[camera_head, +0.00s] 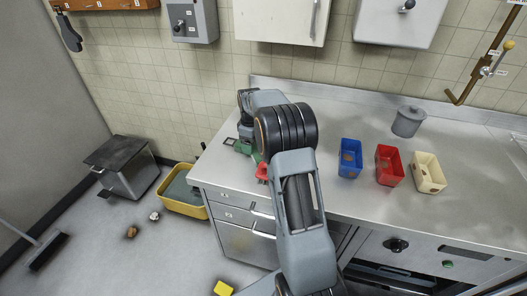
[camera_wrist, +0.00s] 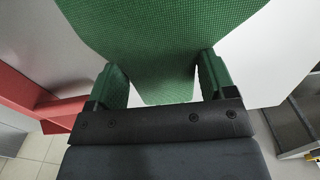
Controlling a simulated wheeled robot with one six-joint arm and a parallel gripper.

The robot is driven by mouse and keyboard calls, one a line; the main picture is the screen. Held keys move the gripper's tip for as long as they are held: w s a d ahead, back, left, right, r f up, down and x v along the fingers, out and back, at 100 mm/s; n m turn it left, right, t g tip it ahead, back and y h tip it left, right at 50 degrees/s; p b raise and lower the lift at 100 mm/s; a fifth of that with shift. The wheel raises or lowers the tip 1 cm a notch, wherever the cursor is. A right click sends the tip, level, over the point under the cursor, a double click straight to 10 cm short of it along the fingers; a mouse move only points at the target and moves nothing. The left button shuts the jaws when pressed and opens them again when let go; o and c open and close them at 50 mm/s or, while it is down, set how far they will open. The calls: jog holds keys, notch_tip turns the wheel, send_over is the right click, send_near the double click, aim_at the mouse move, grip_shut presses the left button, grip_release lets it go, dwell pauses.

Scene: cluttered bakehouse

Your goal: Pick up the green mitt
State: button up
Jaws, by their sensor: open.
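The green mitt (camera_wrist: 165,35) has a textured surface and fills the upper middle of the wrist view. Part of it also shows in the head view (camera_head: 241,148), on the counter's left end, mostly hidden by my arm. My gripper (camera_wrist: 160,72) is open, with one finger on each side of the mitt's near, narrower part. I cannot tell whether the fingers touch it.
A red object (camera_wrist: 38,72) is left of the mitt; it also shows by the counter edge (camera_head: 262,172). Blue (camera_head: 350,158), red (camera_head: 389,165) and cream (camera_head: 428,172) bins and a grey lidded pot (camera_head: 408,122) stand right of my arm on the steel counter (camera_head: 365,205).

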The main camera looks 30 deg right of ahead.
jog(key=shift+f, duration=0.1)
jog(key=shift+c, duration=0.4)
jog(key=c, duration=0.6)
notch_tip(320, 180, up, 10)
